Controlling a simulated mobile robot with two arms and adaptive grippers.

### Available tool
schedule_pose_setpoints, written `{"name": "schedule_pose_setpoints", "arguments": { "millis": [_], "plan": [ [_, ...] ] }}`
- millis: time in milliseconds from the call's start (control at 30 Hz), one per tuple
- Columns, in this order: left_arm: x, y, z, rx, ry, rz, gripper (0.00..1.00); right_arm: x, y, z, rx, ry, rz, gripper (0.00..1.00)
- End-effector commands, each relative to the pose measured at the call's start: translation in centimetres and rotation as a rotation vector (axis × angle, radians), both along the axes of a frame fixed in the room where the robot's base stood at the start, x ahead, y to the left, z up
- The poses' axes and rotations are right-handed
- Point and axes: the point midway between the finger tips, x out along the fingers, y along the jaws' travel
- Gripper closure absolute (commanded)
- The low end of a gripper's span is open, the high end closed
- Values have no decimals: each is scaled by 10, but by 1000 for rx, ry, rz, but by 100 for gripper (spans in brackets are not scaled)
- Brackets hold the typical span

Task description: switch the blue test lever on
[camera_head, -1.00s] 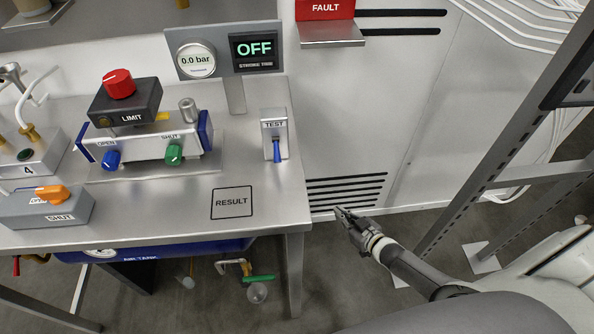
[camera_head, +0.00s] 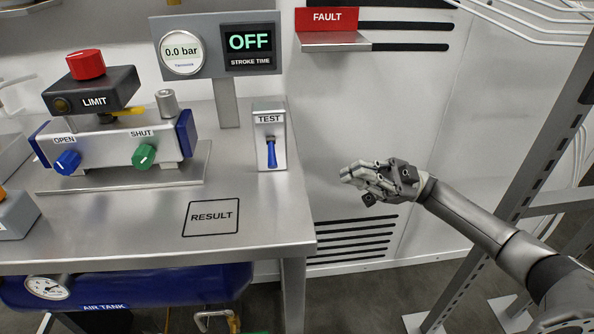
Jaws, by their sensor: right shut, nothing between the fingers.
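The blue test lever (camera_head: 271,153) hangs pointing down on the front of a small grey box (camera_head: 269,119) marked TEST, at the right end of the steel bench. My right gripper (camera_head: 350,176) is to the right of the lever, past the bench's right edge, and apart from it. Its fingers are shut and empty, pointing left toward the box. The display (camera_head: 250,47) above the bench reads OFF over STROKE TIME. My left gripper does not show.
The steel bench (camera_head: 150,225) carries a LIMIT box (camera_head: 92,93), an actuator with blue (camera_head: 67,162) and green (camera_head: 144,156) knobs, and a gauge (camera_head: 181,52) at 0.0 bar. A red FAULT tray (camera_head: 326,20) juts from the wall. A rack post (camera_head: 520,190) stands at right.

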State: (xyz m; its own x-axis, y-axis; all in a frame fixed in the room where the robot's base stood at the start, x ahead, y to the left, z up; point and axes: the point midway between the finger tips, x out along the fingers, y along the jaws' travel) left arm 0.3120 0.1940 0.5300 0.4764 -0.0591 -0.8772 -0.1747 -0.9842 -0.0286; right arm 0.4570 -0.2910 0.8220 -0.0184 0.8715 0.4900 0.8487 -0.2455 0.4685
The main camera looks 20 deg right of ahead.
Motion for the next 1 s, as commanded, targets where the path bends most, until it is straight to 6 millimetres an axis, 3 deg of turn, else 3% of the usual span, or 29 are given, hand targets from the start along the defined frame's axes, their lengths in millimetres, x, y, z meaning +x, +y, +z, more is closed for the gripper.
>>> {"name": "schedule_pose_setpoints", "arguments": {
  "millis": [467,667,1000],
  "plan": [
    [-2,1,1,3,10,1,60,-1,7,5,1,-3,6,100],
    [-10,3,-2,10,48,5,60,-2,34,20,2,-4,7,100],
    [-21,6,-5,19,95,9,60,-4,94,54,3,-4,5,100]
  ]
}}
